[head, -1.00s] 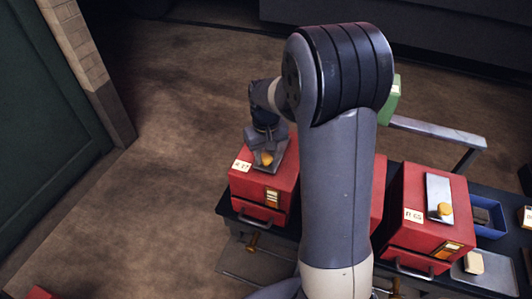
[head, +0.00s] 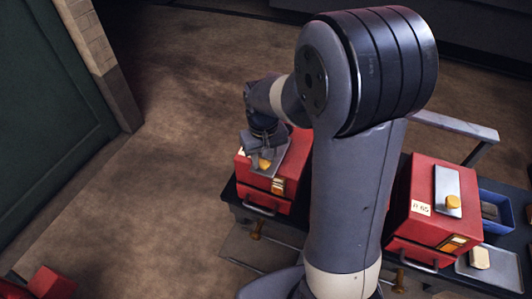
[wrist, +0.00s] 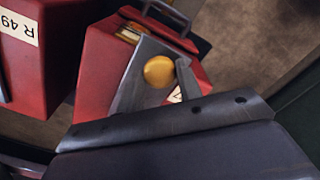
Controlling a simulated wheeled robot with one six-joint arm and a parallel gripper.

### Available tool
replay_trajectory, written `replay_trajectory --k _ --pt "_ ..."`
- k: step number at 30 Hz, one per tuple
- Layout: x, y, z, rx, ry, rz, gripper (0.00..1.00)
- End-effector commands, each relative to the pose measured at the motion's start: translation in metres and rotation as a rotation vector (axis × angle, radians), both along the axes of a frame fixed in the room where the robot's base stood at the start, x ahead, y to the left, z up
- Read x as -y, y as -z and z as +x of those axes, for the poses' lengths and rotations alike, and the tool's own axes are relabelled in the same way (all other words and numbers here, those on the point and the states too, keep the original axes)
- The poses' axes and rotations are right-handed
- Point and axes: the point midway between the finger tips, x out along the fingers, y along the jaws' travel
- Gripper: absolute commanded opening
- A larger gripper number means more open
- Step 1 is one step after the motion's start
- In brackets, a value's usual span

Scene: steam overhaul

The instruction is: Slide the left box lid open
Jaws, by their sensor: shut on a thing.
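The left box (head: 247,170) is red, with a handle and a gold-coloured tag on its front. A flat grey lid (head: 272,172) lies on its top and carries a round yellow knob (head: 265,163). My gripper (head: 258,155) is over the lid, shut on the knob. In the wrist view the knob (wrist: 159,71) sits between my two fingers, and the lid (wrist: 150,50) reaches near the box's front edge, beside the tag. The box's handle (wrist: 167,14) shows beyond. My gripper hides part of the lid and box top.
Another red box (head: 430,205) with its own grey lid and yellow knob stands at right. A blue bin (head: 497,212) and a metal tray (head: 500,268) are beside it. My arm hides the middle of the bench.

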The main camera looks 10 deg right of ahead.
Motion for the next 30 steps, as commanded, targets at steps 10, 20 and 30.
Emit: replay_trajectory --k 10,20,30 --pt "-0.001 0.0 -0.002 -0.009 0.001 0.004 0.54" --pt "-0.001 -0.004 -0.001 -0.004 0.001 0.002 0.56" --pt "-0.001 -0.066 -0.001 0.0 0.001 0.003 0.56"
